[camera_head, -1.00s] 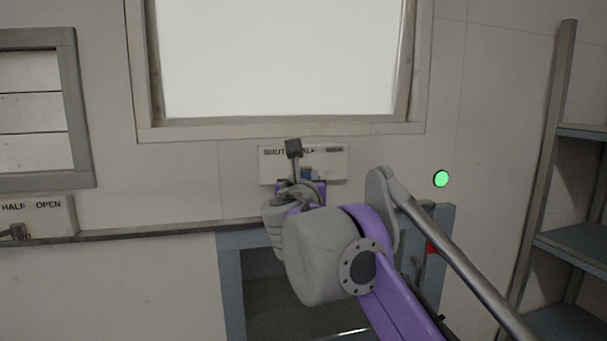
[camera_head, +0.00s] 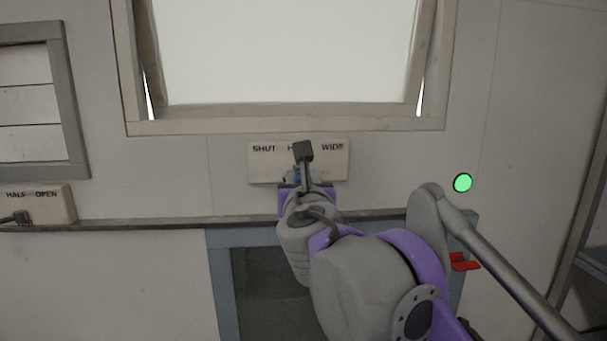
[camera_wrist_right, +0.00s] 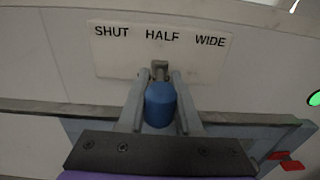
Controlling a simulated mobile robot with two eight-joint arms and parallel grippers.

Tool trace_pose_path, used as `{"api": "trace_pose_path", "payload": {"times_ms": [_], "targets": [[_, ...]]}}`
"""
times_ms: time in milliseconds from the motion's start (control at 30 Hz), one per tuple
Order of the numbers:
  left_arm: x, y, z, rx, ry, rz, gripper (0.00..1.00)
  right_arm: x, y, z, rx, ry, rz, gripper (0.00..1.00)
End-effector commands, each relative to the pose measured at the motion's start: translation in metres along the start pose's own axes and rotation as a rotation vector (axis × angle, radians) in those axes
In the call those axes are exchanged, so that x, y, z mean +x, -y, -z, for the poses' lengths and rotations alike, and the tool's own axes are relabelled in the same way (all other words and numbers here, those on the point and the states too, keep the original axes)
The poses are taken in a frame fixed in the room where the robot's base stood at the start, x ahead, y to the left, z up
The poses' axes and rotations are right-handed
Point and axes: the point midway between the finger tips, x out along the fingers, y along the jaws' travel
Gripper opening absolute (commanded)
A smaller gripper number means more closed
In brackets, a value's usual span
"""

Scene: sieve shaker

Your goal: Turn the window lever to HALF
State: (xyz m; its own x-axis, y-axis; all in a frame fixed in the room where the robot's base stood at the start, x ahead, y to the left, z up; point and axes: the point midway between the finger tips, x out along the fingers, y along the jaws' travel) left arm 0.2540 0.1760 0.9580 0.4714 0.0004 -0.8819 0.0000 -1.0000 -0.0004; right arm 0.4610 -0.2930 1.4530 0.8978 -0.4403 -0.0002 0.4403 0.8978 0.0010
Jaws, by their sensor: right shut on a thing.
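The window lever shows its blue knob (camera_wrist_right: 160,104) and short grey stem (camera_wrist_right: 160,70) in the wrist view. The stem stands directly below the word HALF on the white label plate (camera_wrist_right: 112,62), which reads SHUT, HALF, WIDE. The fingers of my right gripper (camera_wrist_right: 160,106) lie on both sides of the knob, shut on it. My left gripper is out of view.
A second plate (camera_head: 50,205) marked HALF and OPEN sits at the left below a louvred frame (camera_head: 72,120). A round green light (camera_head: 462,183) and a red part (camera_head: 464,262) are at the right. A rail (camera_head: 150,224) runs along the wall below the plate.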

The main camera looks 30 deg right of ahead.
Motion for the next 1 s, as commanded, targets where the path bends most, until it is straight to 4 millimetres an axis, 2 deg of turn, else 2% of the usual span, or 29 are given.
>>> {"api": "trace_pose_path", "payload": {"times_ms": [667,700,767,1000], "targets": [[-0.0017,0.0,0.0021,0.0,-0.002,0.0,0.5,-0.0043,-0.0011,-0.0012,-0.002,0.002,-0.009,0.0],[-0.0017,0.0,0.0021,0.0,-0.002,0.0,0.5,-0.0042,-0.0012,-0.0012,-0.002,0.002,-0.009,0.35],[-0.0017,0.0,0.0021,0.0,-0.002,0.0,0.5,-0.0043,-0.0012,-0.0011,-0.002,0.002,-0.009,0.46],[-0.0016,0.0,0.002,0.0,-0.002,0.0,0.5,-0.0043,-0.0014,-0.0006,-0.001,0.001,-0.01,0.46]]}}
